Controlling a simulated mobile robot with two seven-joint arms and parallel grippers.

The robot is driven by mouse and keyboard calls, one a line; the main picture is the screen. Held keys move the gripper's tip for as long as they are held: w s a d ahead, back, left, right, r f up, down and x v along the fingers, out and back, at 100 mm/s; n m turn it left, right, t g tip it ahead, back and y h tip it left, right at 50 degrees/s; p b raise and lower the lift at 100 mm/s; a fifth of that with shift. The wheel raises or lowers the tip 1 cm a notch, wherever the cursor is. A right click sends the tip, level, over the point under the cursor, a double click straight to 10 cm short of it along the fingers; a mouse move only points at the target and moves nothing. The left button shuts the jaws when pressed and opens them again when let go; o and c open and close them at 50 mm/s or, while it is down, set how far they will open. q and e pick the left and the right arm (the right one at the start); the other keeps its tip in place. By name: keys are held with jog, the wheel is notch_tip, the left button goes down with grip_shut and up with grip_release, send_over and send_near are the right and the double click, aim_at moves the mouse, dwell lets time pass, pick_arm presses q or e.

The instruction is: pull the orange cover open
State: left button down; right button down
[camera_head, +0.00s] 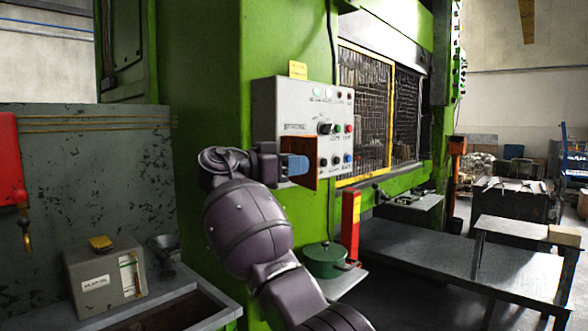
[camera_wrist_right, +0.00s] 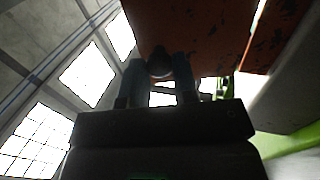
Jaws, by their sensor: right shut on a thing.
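The orange cover (camera_head: 313,150) is a small plate at the lower left of the grey control box (camera_head: 290,95). It seems to stand out from the box face, but how far it is swung cannot be told. My right gripper (camera_head: 297,165) is at the cover and hides its middle. In the right wrist view the cover (camera_wrist_right: 215,30) fills the top, worn and scratched. My right gripper's fingers (camera_wrist_right: 160,82) are on either side of a dark round knob (camera_wrist_right: 160,64) on the cover, shut on it. My left gripper is not in view.
The control box carries several buttons and knobs right of the cover. The green press (camera_head: 205,60) stands behind. A green pot (camera_head: 325,262) sits on a small shelf below, beside a red post (camera_head: 350,225). A grey box (camera_head: 105,280) stands on the bench at left.

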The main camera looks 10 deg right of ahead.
jog(key=shift+a+r, duration=0.1)
dwell(0.3)
jog(key=c, duration=1)
grip_release()
jog(key=shift+o, duration=0.4)
jog(key=b+v, duration=0.1)
jog(key=v, duration=0.9)
jog(key=shift+a, duration=0.4)
